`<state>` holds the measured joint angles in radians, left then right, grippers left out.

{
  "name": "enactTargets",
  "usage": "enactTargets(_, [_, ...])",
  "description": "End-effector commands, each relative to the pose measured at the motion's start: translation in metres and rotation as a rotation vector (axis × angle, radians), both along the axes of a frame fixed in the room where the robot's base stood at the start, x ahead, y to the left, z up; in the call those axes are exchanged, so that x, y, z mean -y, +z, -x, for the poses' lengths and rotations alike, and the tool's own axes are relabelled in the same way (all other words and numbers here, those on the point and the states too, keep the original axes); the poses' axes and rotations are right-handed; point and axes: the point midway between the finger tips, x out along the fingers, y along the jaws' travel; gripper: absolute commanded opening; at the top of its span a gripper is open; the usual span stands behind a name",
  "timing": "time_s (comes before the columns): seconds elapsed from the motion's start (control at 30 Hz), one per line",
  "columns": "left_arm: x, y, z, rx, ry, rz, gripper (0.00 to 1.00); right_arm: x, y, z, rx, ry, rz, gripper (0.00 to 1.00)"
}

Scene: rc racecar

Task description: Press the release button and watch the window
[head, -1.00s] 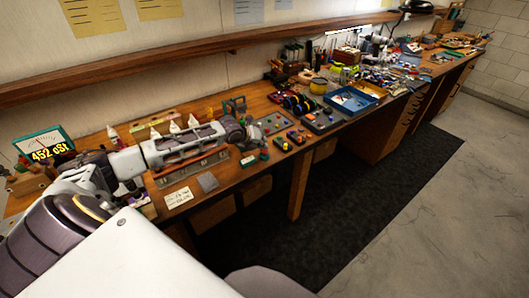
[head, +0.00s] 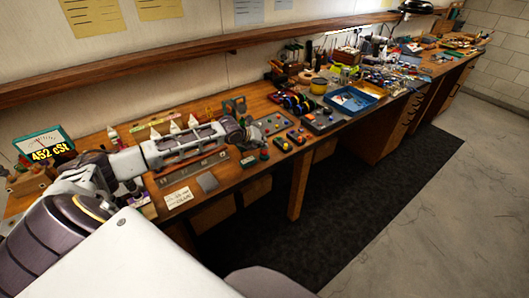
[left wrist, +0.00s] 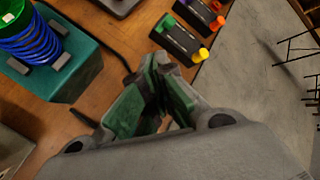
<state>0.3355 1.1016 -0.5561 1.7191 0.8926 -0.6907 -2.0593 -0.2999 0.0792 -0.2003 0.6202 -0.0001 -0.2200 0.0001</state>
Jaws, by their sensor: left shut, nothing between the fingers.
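My left gripper (head: 252,140) reaches across the bench from the left in the head view. In the left wrist view its green-padded fingers (left wrist: 160,66) meet at the tips, shut and empty. A dark button box (left wrist: 180,40) with a green and a yellow button lies just beyond the fingertips, apart from them in the picture. A second box (left wrist: 204,14) with an orange and a red button lies beyond it. I cannot tell which button is the release button. My right gripper is not in view.
A blue spring (left wrist: 30,40) sits on a green block (left wrist: 62,75) left of my fingers. A white note card (head: 178,198) and a grey plate (head: 208,182) lie near the bench's front edge. Blue trays (head: 350,100) and many tools crowd the bench farther right.

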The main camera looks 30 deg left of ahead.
Motion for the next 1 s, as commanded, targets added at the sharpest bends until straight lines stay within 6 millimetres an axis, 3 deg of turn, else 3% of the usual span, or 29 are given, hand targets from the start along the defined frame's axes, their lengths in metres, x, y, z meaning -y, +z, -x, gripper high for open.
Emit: enactTargets(1.0, [0.0002,-0.0093,0.0001,0.0,0.0,0.0,0.0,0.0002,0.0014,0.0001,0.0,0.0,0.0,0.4])
